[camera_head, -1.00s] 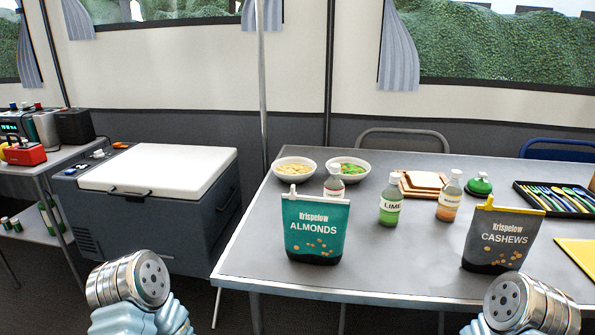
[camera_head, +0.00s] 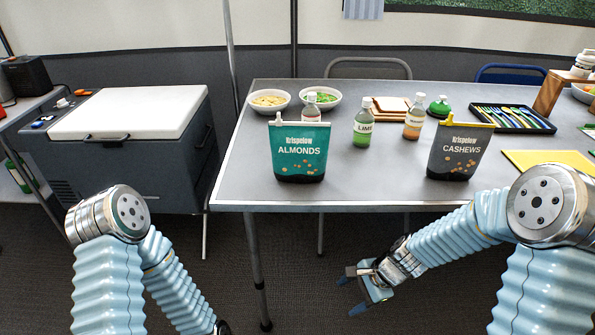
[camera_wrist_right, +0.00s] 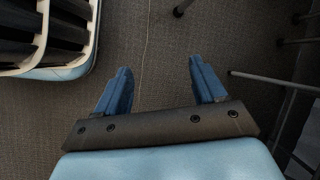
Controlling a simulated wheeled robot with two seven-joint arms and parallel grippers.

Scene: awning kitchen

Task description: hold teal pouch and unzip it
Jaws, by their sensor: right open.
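The teal pouch (camera_head: 301,153), labelled Almonds, stands upright near the front left edge of the table in the head view. A small white zip tab shows at its upper left corner. My right gripper (camera_head: 356,291) is open and empty below the table's front edge, in front of and lower than the pouch. In the right wrist view its two blue fingers (camera_wrist_right: 159,88) are apart with only floor between them. My left arm comes in at the lower left of the head view, and its gripper is out of the picture.
A grey Cashews pouch (camera_head: 459,150) stands to the right on the table (camera_head: 372,188). Behind are a lime bottle (camera_head: 363,128), an orange-filled bottle (camera_head: 414,121), bowls and a cutlery tray (camera_head: 548,127). A cooler (camera_head: 128,112) stands left. Table front between the pouches is clear.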

